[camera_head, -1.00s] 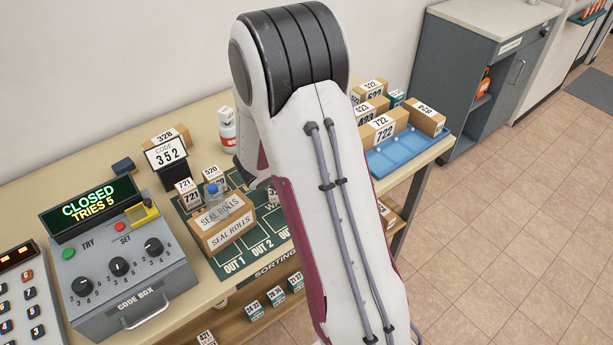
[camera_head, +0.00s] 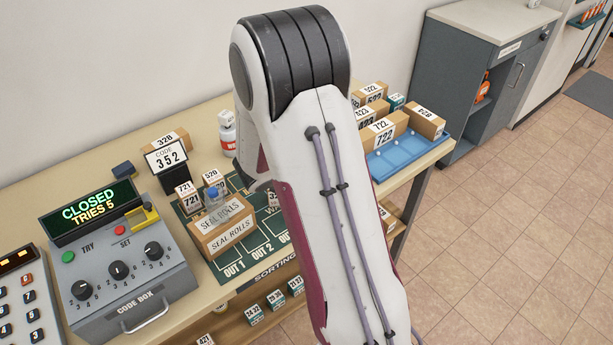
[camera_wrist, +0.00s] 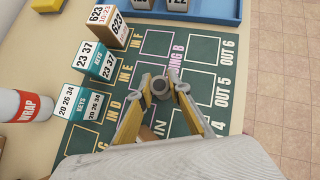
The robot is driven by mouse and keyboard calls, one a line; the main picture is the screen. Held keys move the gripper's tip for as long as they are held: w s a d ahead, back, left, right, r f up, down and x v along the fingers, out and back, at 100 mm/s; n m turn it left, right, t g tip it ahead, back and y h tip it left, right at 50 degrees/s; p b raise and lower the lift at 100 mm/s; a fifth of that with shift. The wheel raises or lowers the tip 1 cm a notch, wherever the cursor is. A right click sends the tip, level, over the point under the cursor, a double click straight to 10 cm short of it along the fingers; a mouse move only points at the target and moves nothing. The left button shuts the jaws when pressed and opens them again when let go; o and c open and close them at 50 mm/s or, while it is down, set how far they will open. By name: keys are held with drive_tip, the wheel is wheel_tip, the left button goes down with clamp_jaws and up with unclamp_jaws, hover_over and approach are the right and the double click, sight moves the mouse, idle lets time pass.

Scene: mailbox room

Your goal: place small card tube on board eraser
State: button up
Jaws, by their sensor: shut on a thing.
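My gripper (camera_wrist: 161,92) shows in the wrist view, its two yellow-sided fingers shut on a small grey-brown card tube (camera_wrist: 160,84). The tube's round open end faces the camera, above the green sorting mat (camera_wrist: 212,52); I cannot tell its exact height. In the head view my arm hides the gripper and the tube. A small dark blue block (camera_head: 127,170), which looks like the board eraser, lies on the table left of the code sign. Its top looks bare. It does not show in the wrist view.
The code box (camera_head: 122,265), the 352 sign (camera_head: 167,158) and a seal rolls box (camera_head: 224,235) with a clear blue-capped bottle crowd the left. Number boxes and a blue tray (camera_head: 405,153) stand at the right. A wrap bottle (camera_wrist: 25,106) stands beside the mat.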

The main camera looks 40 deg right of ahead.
drive_tip(key=shift+r, duration=4.85)
drive_tip(key=shift+r, duration=0.1)
wheel_tip(320, 180, up, 8)
drive_tip(key=w+a+n+t+y, duration=0.2)
drive_tip(key=w+a+n, duration=0.1)
drive_tip(key=w+a, duration=0.65)
drive_tip(key=w+a+n+t+y, duration=0.15)
drive_tip(key=w+a+n, duration=0.25)
drive_tip(key=w+a, duration=0.55)
drive_tip(key=w+a+n+t+y, duration=0.1)
drive_tip(key=w+a+n+y, duration=0.15)
drive_tip(key=w+a, duration=0.65)
drive_tip(key=w+a+n+t+y, duration=0.15)
drive_tip(key=w+a+n, duration=0.25)
drive_tip(key=w+a, duration=0.5)
drive_tip(key=shift+y, duration=0.45)
drive_tip(key=shift+s+a+f, duration=0.3)
drive_tip(key=shift+s+f, duration=0.1)
drive_tip(key=shift+f, duration=0.3)
drive_tip(key=shift+s+a+f, duration=0.35)
drive_tip(key=shift+s+f, duration=0.05)
drive_tip(key=shift+f, duration=0.3)
drive_tip(key=shift+s+a+f, duration=0.3)
drive_tip(key=shift+s+f, duration=0.1)
drive_tip(key=shift+f, duration=0.3)
